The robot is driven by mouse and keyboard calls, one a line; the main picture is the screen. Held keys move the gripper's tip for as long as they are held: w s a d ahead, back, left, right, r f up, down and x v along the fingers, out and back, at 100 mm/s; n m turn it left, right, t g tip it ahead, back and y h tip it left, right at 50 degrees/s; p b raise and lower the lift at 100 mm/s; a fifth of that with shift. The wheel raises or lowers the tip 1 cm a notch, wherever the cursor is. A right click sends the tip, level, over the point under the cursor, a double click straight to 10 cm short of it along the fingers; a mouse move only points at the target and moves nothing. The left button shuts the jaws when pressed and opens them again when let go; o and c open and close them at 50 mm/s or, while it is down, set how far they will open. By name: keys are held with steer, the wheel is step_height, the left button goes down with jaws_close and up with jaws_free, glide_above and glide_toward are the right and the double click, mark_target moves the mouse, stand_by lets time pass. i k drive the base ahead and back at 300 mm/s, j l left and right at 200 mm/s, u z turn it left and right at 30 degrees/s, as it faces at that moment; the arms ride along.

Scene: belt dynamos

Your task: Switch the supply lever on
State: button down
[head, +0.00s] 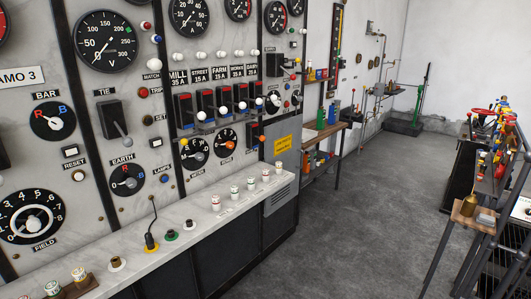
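No label reading supply is legible, so I cannot tell which lever is the supply lever. A tall green upright lever (424,88) stands on a dark base in the far corner of the room. On the panel, a black tie switch (113,123) has a grey handle slanting down to the right. Several black breakers (204,104) with white knobs sit in a row under the mill, street and farm labels. A thin black lever with a yellow base (151,240) stands on the pale ledge. My gripper is not in view.
A marble switchboard (90,180) with dials fills the left, its pale ledge (200,212) jutting out. A wooden shelf (325,130) stands along the wall beyond. Railings and a bench with coloured items (470,207) stand at right. The grey floor (355,215) between is clear.

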mark_target(293, 77)
steer(key=i+u, duration=0.2)
steer(key=i, duration=0.35)
steer(key=i+l+u, duration=0.1)
steer(key=i+u, duration=0.15)
steer(key=i, duration=0.25)
steer(key=i+l+u, duration=0.2)
steer(key=i, duration=0.3)
steer(key=i+l+u, duration=0.25)
steer(key=i+u, duration=0.2)
steer(key=i+l+u, duration=0.75)
steer(key=l+u, duration=0.15)
